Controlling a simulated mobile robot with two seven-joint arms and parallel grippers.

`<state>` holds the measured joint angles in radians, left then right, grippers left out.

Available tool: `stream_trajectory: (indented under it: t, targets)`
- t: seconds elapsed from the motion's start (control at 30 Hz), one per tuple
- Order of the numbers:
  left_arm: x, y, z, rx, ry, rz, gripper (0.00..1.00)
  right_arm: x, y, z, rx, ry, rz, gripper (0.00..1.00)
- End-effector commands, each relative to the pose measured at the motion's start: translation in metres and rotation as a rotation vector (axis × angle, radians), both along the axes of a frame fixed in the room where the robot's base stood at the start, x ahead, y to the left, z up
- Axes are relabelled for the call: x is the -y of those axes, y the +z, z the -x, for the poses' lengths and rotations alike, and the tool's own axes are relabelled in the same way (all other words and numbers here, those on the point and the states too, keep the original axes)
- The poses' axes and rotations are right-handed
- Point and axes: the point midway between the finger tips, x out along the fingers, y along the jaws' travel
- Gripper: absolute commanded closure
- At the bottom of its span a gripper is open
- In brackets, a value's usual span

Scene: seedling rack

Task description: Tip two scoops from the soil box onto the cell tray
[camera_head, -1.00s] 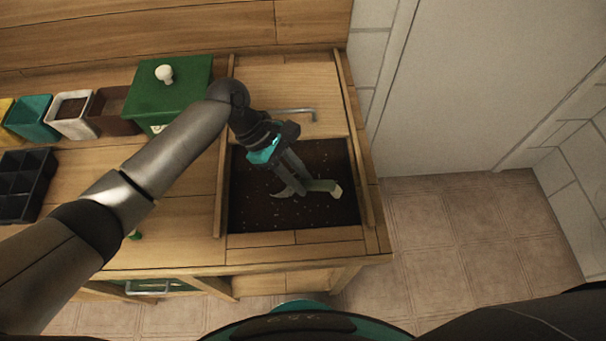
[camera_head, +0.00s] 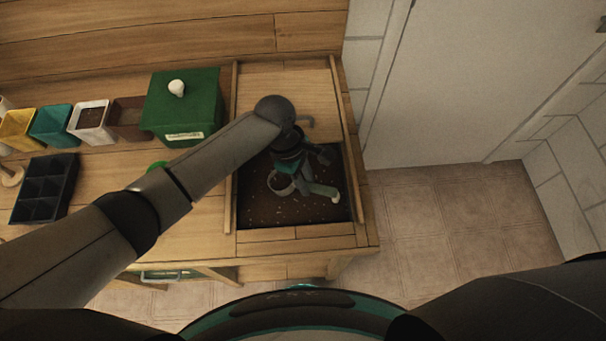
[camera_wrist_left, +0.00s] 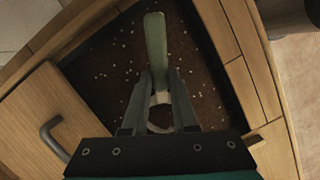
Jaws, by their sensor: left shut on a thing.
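My left gripper (camera_head: 302,184) is over the soil box (camera_head: 296,233) and shut on a scoop. The scoop's pale green handle (camera_head: 324,190) with a whitish end sticks out to the right, and its round grey cup (camera_head: 281,183) shows left of the fingers. In the left wrist view the handle (camera_wrist_left: 155,45) rises beyond the fingers (camera_wrist_left: 158,88); the cup is partly hidden there. Dark soil with pale specks fills the box; I cannot tell whether the cup touches it or holds any. The black cell tray (camera_head: 20,213) lies at the far left of the bench. My right gripper is out of view.
A green lidded box (camera_head: 184,105) with a white knob stands behind my left forearm. Left of it is a row of coloured pots, including a teal one (camera_head: 55,127). A wooden panel (camera_head: 290,84) lies behind the soil opening, between raised rails.

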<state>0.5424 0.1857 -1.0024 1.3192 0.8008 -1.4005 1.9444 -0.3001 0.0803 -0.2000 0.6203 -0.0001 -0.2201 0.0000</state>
Motion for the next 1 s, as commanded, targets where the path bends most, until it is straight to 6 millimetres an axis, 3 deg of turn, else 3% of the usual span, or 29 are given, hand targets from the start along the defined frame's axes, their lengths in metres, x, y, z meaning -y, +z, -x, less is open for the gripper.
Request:
stream_trajectory:
  t: [1.0]
  targets:
    - [0.027,0.067,0.013,0.103,-0.001,-0.207,1.00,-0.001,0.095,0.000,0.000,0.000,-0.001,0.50]
